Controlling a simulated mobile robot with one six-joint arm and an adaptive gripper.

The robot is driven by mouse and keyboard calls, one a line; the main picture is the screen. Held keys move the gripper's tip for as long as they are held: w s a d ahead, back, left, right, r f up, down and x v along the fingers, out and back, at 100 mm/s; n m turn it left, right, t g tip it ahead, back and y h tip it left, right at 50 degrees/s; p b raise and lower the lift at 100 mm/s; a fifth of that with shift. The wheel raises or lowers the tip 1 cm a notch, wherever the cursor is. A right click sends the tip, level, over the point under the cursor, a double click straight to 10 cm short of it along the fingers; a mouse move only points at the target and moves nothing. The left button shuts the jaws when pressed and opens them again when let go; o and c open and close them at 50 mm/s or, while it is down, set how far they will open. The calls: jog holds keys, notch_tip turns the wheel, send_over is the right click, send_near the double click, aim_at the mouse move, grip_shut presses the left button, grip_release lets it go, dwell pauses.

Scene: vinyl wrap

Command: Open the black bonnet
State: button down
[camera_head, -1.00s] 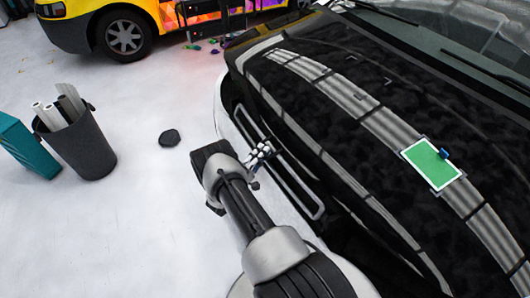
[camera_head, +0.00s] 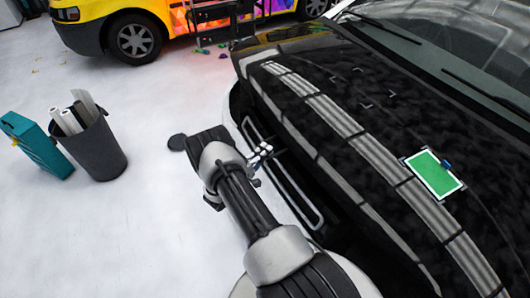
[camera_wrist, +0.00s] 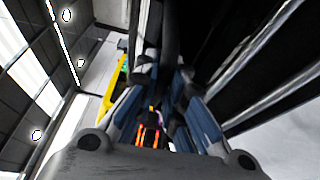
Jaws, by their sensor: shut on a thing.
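The black bonnet (camera_head: 345,165) with grey stripes fills the right of the head view. A dark gap runs under its front edge, above the car's grille. My gripper (camera_head: 262,153) is at that front edge, near its middle. In the wrist view the two fingers of my gripper (camera_wrist: 160,112) are drawn in around a dark part of the bonnet (camera_wrist: 158,45). The exact contact is hidden by the fingers and shadow.
A green card (camera_head: 434,174) lies on the bonnet. A dark bin with rolls (camera_head: 95,150) and a teal box (camera_head: 38,148) stand at left. A yellow van (camera_head: 85,35) is at the back. The white floor between is mostly clear.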

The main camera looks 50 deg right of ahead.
notch_tip(320, 180, up, 26)
jog(key=d+m+y+p, duration=0.1)
jog(key=d+y+p, duration=0.1)
jog(key=p, duration=1.5)
jog(key=shift+s+d+y, duration=0.15)
jog(key=shift+s+y, duration=0.1)
jog(key=shift+y, duration=0.45)
jog(key=c, duration=1.7)
grip_release()
jog(key=shift+f, duration=0.1)
jog(key=shift+o, duration=0.2)
